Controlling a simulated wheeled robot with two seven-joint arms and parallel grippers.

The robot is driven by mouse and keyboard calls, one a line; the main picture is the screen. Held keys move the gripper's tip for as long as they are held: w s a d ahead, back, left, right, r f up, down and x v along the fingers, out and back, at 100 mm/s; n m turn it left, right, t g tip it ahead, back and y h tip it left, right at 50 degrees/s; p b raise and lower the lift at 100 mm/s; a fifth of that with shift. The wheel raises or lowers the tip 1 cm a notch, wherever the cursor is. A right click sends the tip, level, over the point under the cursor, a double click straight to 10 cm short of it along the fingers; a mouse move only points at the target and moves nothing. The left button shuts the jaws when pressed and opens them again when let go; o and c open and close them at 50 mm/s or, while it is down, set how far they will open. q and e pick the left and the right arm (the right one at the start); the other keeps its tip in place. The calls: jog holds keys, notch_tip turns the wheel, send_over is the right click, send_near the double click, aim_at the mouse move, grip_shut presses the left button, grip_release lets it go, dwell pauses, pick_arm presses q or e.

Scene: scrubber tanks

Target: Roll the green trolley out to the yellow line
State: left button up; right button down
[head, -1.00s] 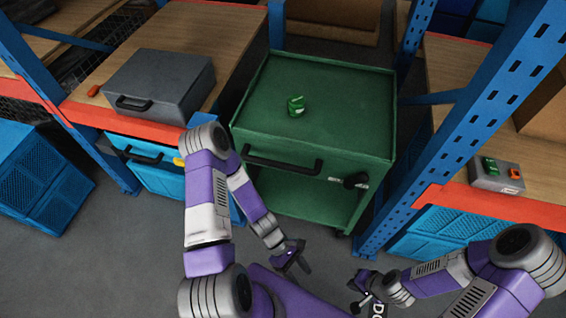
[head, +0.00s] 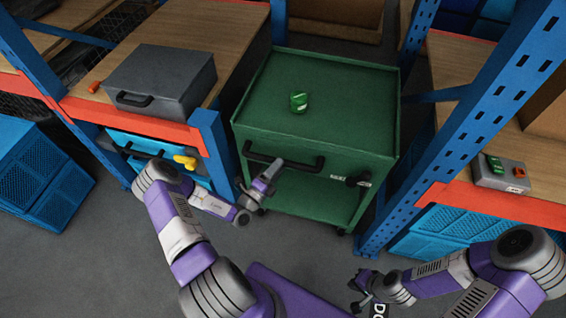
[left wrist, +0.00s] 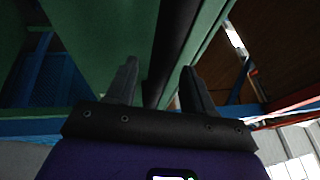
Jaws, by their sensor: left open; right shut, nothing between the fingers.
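The green trolley (head: 318,110) stands between two blue shelf uprights, with a green object (head: 298,102) on its top. Its black bar handle (head: 257,156) is on the near face. A black lever or knob (head: 357,181) sits right of it. My left gripper (head: 275,171) is at the handle, its fingers overlapping the bar in the head view. In the left wrist view, the dark handle (left wrist: 172,40) runs between the open fingers (left wrist: 160,68); contact cannot be told. My right gripper (head: 358,294) is shut and empty, low in front of the trolley. No yellow line shows.
The left shelf holds a grey case (head: 160,80) above a blue crate (head: 150,146) with a yellow item (head: 185,161). The right shelf holds a grey box with green and red buttons (head: 500,173). Blue uprights (head: 470,110) stand close beside the trolley. Grey floor (head: 310,245) is clear in front.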

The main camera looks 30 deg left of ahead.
pick_arm(q)
jog(key=shift+x, duration=1.6)
jog(key=shift+c, duration=0.5)
grip_shut()
